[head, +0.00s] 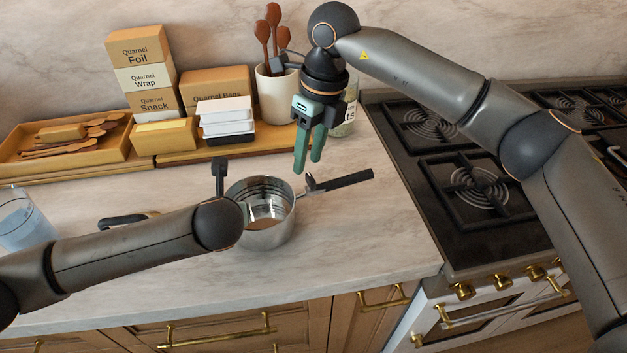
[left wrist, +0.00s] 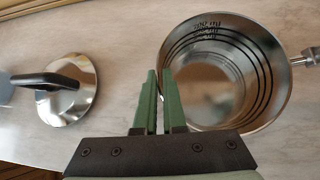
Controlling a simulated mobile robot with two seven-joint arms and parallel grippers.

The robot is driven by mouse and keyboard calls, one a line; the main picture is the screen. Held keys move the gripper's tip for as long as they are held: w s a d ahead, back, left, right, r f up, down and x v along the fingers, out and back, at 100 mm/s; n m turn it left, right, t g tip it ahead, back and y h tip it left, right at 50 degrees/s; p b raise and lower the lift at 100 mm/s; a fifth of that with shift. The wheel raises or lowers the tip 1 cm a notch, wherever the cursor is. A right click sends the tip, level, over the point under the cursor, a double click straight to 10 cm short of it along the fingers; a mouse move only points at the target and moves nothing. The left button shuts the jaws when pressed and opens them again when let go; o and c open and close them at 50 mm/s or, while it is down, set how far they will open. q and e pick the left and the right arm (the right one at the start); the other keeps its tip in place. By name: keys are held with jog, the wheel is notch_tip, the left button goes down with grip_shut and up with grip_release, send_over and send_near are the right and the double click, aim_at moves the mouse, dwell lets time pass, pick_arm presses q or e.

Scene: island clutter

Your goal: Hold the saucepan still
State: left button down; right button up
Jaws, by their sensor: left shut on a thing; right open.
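The steel saucepan (head: 270,238) stands upright on the counter, its dark handle (head: 345,182) pointing right and back. Measuring rings and some brown content show inside. In the left wrist view, my left gripper (left wrist: 158,98) has its green fingers closed on the near-left wall of the saucepan (left wrist: 225,75). In the head view my left wrist hides those fingers.
A shiny lid with a black handle (left wrist: 68,88) lies left of the saucepan. A glass (head: 25,228) stands at far left. Boxes (head: 145,75), a utensil crock (head: 278,95) and a wooden tray (head: 20,150) line the back. The stove (head: 440,215) is at right.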

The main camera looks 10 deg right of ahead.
aim_at(310, 178)
jog(key=shift+w+d+f+m+h, duration=0.15)
jog(key=shift+w+f+m+h, duration=0.15)
jog(key=shift+w+f+m, duration=0.7)
jog(key=shift+w+d+f+m+h, duration=0.1)
jog(key=shift+f+m+h, duration=0.35)
jog(key=shift+f, duration=1.1)
jog(key=shift+w+d+f+m+h, duration=0.15)
jog(key=shift+w+f+m, duration=0.4)
jog(key=shift+f+m, duration=0.55)
jog(key=shift+f, duration=0.15)
grip_shut()
